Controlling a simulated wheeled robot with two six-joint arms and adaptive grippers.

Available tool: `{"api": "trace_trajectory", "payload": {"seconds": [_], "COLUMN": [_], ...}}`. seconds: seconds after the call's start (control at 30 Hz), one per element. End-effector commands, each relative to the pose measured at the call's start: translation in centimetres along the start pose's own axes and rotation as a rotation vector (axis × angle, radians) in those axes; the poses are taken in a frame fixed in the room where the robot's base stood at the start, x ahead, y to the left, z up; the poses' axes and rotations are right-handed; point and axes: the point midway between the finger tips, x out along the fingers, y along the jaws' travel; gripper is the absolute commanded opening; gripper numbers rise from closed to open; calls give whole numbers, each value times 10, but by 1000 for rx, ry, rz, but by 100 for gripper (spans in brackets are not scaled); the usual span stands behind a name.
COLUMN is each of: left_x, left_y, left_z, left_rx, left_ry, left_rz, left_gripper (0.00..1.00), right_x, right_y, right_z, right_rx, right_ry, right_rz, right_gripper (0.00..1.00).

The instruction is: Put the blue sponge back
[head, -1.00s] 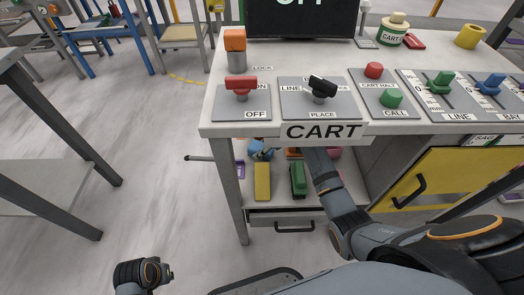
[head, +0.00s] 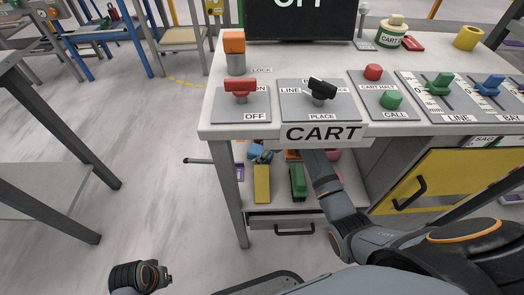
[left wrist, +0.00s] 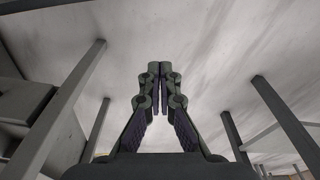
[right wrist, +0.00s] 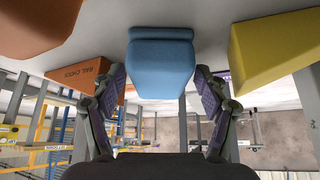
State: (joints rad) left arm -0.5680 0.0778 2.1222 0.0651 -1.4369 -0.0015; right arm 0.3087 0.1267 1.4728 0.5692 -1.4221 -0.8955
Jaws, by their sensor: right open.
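The blue sponge (right wrist: 160,62) is a pale blue block in the middle of the right wrist view. My right gripper (right wrist: 160,78) is open, with one finger on each side of the sponge and a visible gap to each. In the head view my right arm reaches under the cart's table top, which hides the gripper. A small blue thing (head: 256,152) shows on the shelf there; I cannot tell if it is the same sponge. My left gripper (left wrist: 160,75) is shut and empty, away from the cart.
An orange block with lettering (right wrist: 77,80) and a yellow block (right wrist: 268,50) flank the sponge. On the lower shelf are a yellow block (head: 262,184) and a green one (head: 298,181). The table top (head: 235,131) overhangs closely.

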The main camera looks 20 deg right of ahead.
Motion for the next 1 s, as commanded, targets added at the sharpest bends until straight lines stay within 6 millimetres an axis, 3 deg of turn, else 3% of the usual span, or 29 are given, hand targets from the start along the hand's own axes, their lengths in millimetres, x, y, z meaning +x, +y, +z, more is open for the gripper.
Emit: {"api": "trace_trajectory", "payload": {"seconds": [0.1, 0.5, 1.0], "left_x": [1, 68, 75], "left_y": [-1, -16, -17], "left_z": [-1, 11, 12], "left_rx": [-1, -13, -13], "left_ry": [3, 7, 11], "left_rz": [-1, -29, -32], "left_gripper": [0, 0, 0], "right_x": [-9, -73, -78], "right_y": [1, 1, 0], "right_z": [-2, -2, -2], "right_rx": [-1, -1, 0], "right_ry": [1, -1, 1], "right_rz": [2, 1, 0], "right_gripper": [74, 74, 74]}}
